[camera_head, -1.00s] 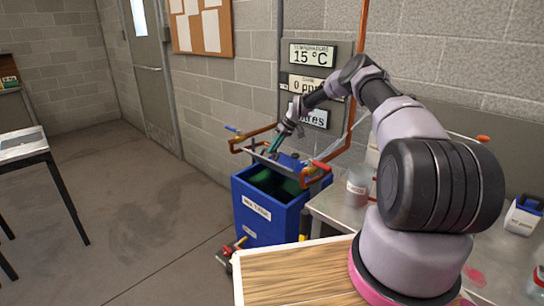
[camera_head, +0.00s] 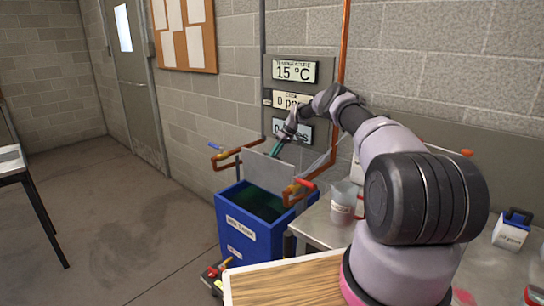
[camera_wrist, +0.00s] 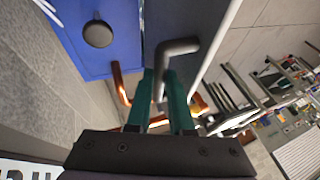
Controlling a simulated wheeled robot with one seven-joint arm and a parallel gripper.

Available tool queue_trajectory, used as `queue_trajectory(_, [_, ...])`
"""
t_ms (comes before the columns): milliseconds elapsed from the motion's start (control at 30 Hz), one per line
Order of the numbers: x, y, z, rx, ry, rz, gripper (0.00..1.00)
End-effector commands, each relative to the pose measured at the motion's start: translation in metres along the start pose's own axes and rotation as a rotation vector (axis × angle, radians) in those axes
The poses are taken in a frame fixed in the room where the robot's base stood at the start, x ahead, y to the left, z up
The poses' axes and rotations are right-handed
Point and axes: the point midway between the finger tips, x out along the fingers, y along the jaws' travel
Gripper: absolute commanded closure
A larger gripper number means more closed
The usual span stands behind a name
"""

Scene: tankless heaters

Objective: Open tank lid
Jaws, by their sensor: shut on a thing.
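The blue tank (camera_head: 252,237) stands against the wall left of the table, with its dark inside showing. Its grey lid (camera_head: 266,171) stands raised and tilted at the back of the tank opening. My gripper (camera_head: 276,151) is at the lid's upper edge, reaching from the right. In the wrist view, the teal fingers of my gripper (camera_wrist: 167,98) are shut on a bent grey handle (camera_wrist: 182,45). The lid's joint to the tank is not clear to see.
Copper pipes with a blue valve (camera_head: 214,147) and a red valve (camera_head: 305,184) flank the tank. A metal table (camera_head: 318,222) with a grey container (camera_head: 343,203) stands to the right. A wooden board (camera_head: 290,285) is in front.

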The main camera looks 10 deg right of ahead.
Motion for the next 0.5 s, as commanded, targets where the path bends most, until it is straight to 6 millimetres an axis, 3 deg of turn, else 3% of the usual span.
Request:
queue_trajectory(33, [0.0059,0.0025,0.0071,0.003,-0.013,-0.001,1.00])
queue_trajectory(400, [0.0064,0.0022,0.0076,0.004,-0.015,-0.003,1.00])
queue_trajectory(433, [0.0065,0.0021,0.0076,0.004,-0.015,-0.003,0.69])
queue_trajectory(500, [0.0062,0.0018,0.0070,0.004,-0.013,-0.004,0.50])
